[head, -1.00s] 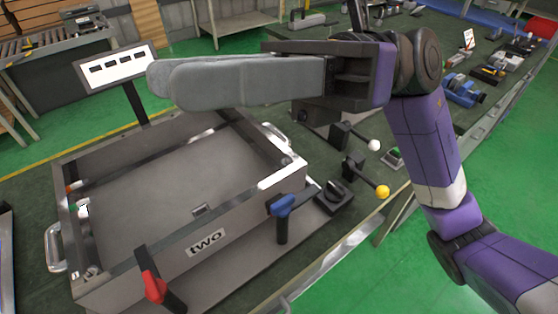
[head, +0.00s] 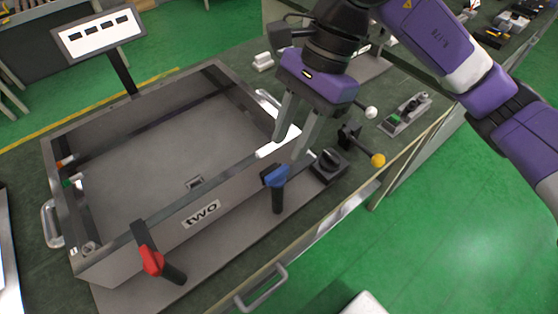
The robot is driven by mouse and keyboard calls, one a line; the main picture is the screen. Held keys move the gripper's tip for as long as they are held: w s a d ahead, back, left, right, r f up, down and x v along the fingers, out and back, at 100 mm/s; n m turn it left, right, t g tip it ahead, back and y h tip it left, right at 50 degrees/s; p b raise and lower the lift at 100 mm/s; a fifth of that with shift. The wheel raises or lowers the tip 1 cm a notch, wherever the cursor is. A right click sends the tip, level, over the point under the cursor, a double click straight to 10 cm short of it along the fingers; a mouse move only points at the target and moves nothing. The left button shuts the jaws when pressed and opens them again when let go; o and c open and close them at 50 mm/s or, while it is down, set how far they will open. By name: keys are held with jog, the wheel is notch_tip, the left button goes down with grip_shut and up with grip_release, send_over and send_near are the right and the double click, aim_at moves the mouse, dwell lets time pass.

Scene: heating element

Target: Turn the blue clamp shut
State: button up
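The blue clamp (head: 275,176) is on a black post at the right end of the front side of the grey metal box (head: 258,176) labelled "two". Its blue part is at the top of the post, beside the box wall. My gripper (head: 288,150) points down just above and behind the clamp, near the box's right corner. Its two grey fingers are apart, with nothing visible between them. I cannot tell whether a finger touches the box rim or the clamp.
A red clamp (head: 151,261) stands at the box's front left. A black knob (head: 329,162) sits right of the blue clamp. Levers with a yellow ball (head: 378,160) and a white ball (head: 371,112) stand further right. A button panel (head: 405,114) lies beyond.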

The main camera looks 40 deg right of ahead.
aim_at(277, 172)
jog(key=shift+p+x, duration=0.45)
jog(key=shift+x, duration=2.7)
grip_shut()
